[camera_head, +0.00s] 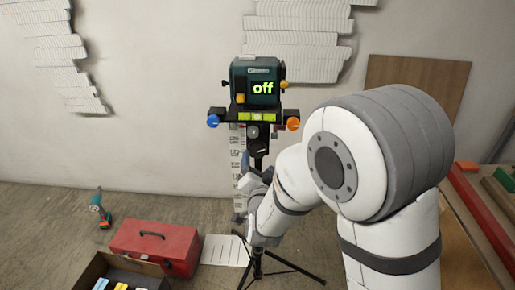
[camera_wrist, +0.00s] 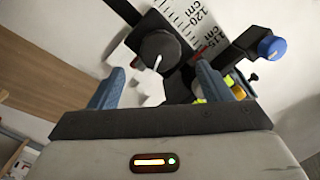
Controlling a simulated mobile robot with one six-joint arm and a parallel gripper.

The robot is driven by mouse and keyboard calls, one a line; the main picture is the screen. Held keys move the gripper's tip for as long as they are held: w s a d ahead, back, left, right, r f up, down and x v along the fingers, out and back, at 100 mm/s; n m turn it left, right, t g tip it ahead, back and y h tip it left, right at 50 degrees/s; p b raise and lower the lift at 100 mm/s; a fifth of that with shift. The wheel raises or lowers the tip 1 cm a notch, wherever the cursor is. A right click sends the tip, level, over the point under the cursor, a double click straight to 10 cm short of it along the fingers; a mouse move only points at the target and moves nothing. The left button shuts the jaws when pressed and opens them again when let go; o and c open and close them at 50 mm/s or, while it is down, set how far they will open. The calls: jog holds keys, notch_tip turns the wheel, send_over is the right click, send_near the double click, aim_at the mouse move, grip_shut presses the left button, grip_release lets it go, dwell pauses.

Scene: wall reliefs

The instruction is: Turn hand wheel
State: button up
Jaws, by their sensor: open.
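A dark device with a green "off" display (camera_head: 262,87) sits on a tripod head in the head view. Below it on the column is a dark round hand wheel (camera_head: 253,131). In the wrist view the black hand wheel (camera_wrist: 158,50) with a white mark shows ahead, between the lines of my fingers. My gripper (camera_wrist: 160,76) is open, with one blue finger on each side and nothing held. In the head view my gripper (camera_head: 248,172) is just below the wheel, partly hidden by my arm. I cannot tell if the fingers touch the wheel.
A blue knob (camera_head: 213,121) and an orange knob (camera_head: 293,123) flank the head. A measuring scale (camera_wrist: 190,14) is behind the column. Tripod legs (camera_head: 290,266) spread below. A red toolbox (camera_head: 155,246), an open box and a drill (camera_head: 100,208) are on the floor at left.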

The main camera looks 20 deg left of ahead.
aim_at(258, 152)
jog(key=x, duration=0.6)
jog(key=shift+p, duration=0.4)
jog(key=shift+c, duration=0.3)
jog(key=c, duration=0.9)
jog(key=shift+f+b, duration=0.15)
jog(key=shift+b, duration=0.2)
